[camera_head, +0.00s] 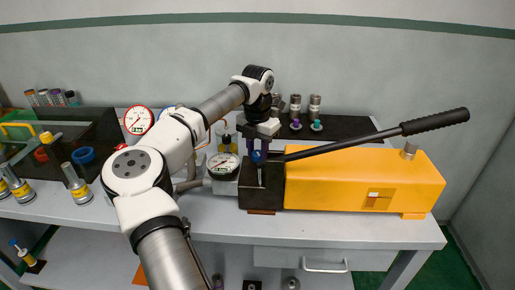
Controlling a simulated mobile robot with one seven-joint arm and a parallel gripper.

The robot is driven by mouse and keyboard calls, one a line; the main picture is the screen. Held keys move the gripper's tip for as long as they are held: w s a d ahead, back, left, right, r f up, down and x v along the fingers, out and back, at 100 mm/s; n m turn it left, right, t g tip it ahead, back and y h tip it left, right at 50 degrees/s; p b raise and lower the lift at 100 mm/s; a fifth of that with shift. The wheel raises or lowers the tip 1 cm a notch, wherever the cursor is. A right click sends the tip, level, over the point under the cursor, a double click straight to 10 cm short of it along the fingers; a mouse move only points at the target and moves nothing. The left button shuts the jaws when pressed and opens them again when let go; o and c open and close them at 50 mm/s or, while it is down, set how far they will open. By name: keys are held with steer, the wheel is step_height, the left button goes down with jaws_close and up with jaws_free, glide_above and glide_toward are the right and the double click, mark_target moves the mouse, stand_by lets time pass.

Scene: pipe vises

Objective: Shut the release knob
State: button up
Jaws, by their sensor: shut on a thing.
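The pump's long black lever (435,122) slants up to the right. A round white pressure gauge (223,165) stands just left of the block.
Several metal cylinders (315,106) stand on a black mat behind the pump. A red-rimmed gauge (139,120) and a dark bin (100,128) are at the left. The grey bench top (330,225) is clear in front of the pump.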

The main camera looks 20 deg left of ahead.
mark_target(258, 153)
steer(key=shift+r+m+p, duration=0.1)
steer(key=shift+m+p, duration=0.2)
steer(key=shift+m, duration=1.8)
steer(key=o, duration=1)
step_height(258, 153, up, 14)
steer(key=shift+f+b, duration=0.1)
steer(key=shift+b, duration=1)
